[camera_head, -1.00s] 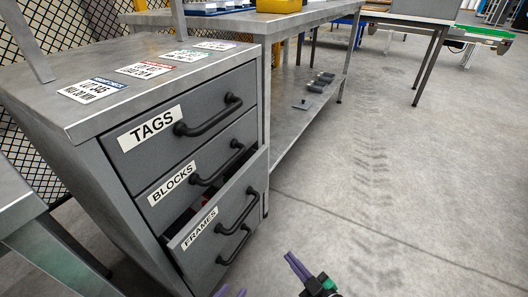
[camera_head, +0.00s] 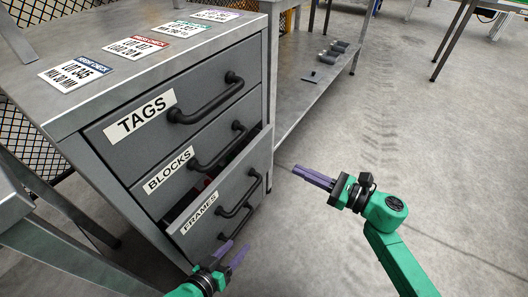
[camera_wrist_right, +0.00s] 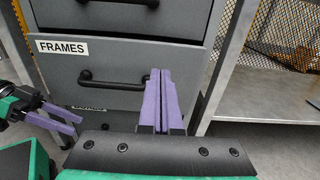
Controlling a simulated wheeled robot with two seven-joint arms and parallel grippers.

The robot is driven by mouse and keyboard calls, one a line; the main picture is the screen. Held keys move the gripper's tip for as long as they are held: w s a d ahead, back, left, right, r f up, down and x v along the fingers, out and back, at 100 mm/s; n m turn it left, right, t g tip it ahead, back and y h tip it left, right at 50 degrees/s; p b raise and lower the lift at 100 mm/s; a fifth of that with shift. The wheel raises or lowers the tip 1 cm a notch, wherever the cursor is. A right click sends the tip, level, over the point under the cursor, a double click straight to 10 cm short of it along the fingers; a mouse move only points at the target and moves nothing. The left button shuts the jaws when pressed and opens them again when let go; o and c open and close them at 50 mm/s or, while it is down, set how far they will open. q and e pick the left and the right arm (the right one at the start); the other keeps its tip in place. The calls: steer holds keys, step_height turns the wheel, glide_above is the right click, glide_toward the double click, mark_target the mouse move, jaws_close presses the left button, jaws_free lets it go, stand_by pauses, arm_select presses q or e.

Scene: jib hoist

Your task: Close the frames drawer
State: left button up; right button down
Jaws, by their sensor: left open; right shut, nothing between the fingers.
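The FRAMES drawer (camera_head: 180,232) is pulled partly out of the grey cabinet, with red items showing in the gap behind its front. Its black bar handle (camera_head: 240,197) faces right; in the right wrist view the drawer front (camera_wrist_right: 180,60) fills the middle. My left gripper (camera_head: 232,250) is open and empty, low in front of the cabinet near the lower handle. My right gripper (camera_head: 298,171) is shut and empty, to the right of the drawer and pointing toward it. In the right wrist view its purple fingers (camera_wrist_right: 160,90) overlap the right end of the handle; contact is unclear.
The TAGS drawer (camera_head: 200,112) and BLOCKS drawer (camera_head: 215,158) above look shut. Lot cards (camera_head: 136,48) lie on the cabinet top. A metal bench with a low shelf (camera_head: 300,85) stands behind, to the right. The floor (camera_head: 440,190) on the right is clear.

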mark_target(254, 150)
arm_select(q)
steer(key=shift+d+f+t+b, duration=0.2)
steer(key=shift+f+t+b, duration=0.1)
steer(key=shift+f+b, duration=0.15)
arm_select(e)
steer(key=x, duration=1.2)
steer(key=shift+a, duration=0.1)
arm_select(q)
steer(key=shift+f, duration=0.1)
arm_select(e)
steer(key=b+x, duration=0.2)
steer(key=x, duration=0.2)
steer(key=shift+f, duration=0.2)
steer(key=shift+w+a+r, duration=0.1)
steer(key=shift+w+a, duration=0.1)
arm_select(q)
steer(key=shift+s+d+f+t, duration=0.1)
steer(key=shift+d+f+t, duration=0.1)
steer(key=shift+f, duration=0.35)
steer(key=shift+s+d+f+t, duration=0.1)
steer(key=shift+d+f, duration=0.05)
steer(key=shift+f, duration=0.35)
arm_select(e)
steer(key=shift+r, duration=0.25)
